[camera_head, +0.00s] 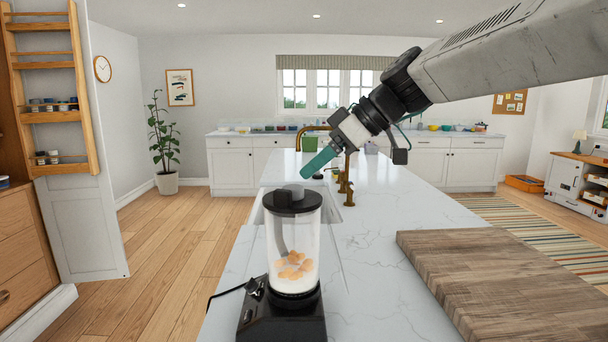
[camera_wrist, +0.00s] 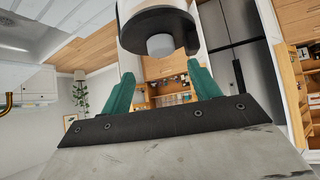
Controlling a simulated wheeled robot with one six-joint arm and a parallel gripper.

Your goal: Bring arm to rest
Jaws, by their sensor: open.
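My gripper (camera_head: 318,163) has teal fingers and reaches down to the left over the marble island, just above and behind the blender's lid. In the wrist view my gripper (camera_wrist: 164,93) is open, its two fingers apart with nothing held between them. The blender (camera_head: 293,240) stands upright on the island, its black lid (camera_head: 291,203) on and orange pieces in its clear jar. The black lid (camera_wrist: 155,25) and its grey knob show close in the wrist view, beyond the fingertips. My arm comes in from the upper right.
A thick wooden board (camera_head: 500,280) lies on the island at the right. A sink with a brass faucet (camera_head: 347,180) is behind the blender. An open door with wooden racks (camera_head: 50,85) holding jars stands at the left. The air above the board is free.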

